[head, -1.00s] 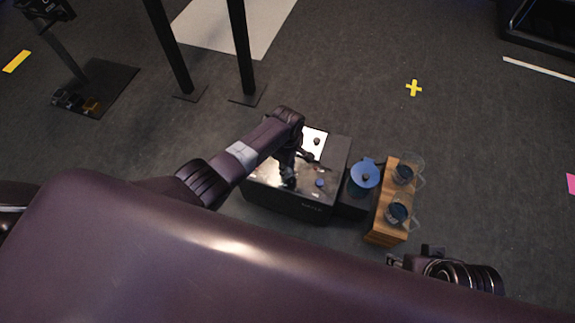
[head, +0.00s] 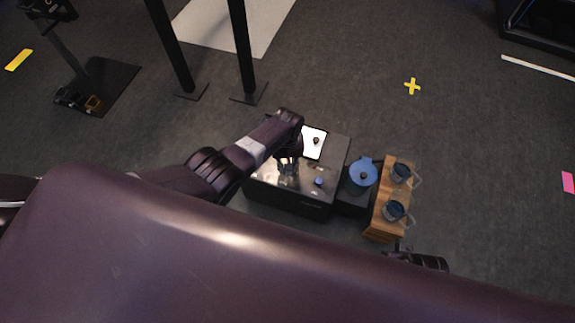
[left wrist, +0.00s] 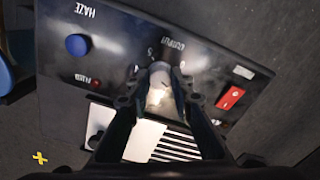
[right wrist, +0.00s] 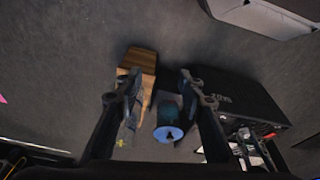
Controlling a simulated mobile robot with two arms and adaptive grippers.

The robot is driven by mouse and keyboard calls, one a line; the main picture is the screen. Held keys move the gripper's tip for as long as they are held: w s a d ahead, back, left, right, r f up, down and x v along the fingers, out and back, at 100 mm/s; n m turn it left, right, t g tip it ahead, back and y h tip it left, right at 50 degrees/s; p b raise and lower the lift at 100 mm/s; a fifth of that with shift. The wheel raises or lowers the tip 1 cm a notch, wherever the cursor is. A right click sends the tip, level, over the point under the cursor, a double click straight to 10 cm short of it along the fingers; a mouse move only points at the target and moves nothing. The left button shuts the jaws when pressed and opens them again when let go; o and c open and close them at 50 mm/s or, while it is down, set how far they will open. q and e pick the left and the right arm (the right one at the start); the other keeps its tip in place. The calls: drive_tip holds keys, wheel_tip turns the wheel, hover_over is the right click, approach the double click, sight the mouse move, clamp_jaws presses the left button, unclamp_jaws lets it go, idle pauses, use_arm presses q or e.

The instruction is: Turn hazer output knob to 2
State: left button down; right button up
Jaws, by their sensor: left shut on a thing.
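The hazer (head: 330,170) is a dark box on the floor in the head view. In the left wrist view its panel (left wrist: 115,50) appears upside down, and a pale output knob (left wrist: 158,82) sits below the word OUTPUT. My left gripper (left wrist: 156,82) is shut on this knob, one finger on each side. The knob's pointer and the full number scale are not readable. In the head view the left gripper (head: 287,168) is over the box top. My right gripper (right wrist: 155,85) is open and empty, away from the hazer's panel.
The panel also has a blue haze button (left wrist: 77,44), a red fluid light (left wrist: 96,82) and a red switch (left wrist: 230,97). A blue-lidded pot (head: 361,175) and a wooden stand (head: 380,226) with glass cups stand right of the hazer. Open floor lies beyond.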

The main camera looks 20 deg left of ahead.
use_arm(q)
drive_tip(key=m, duration=0.2)
drive_tip(key=shift+m, duration=0.4)
drive_tip(key=m, duration=0.3)
drive_tip(key=shift+m, duration=1.2)
use_arm(e)
drive_tip(key=shift+s+f, duration=0.2)
drive_tip(key=shift+f, duration=0.85)
drive_tip(key=shift+r, duration=0.1)
use_arm(q)
drive_tip(key=c, duration=1.7)
unclamp_jaws()
use_arm(e)
drive_tip(key=shift+w, duration=0.1)
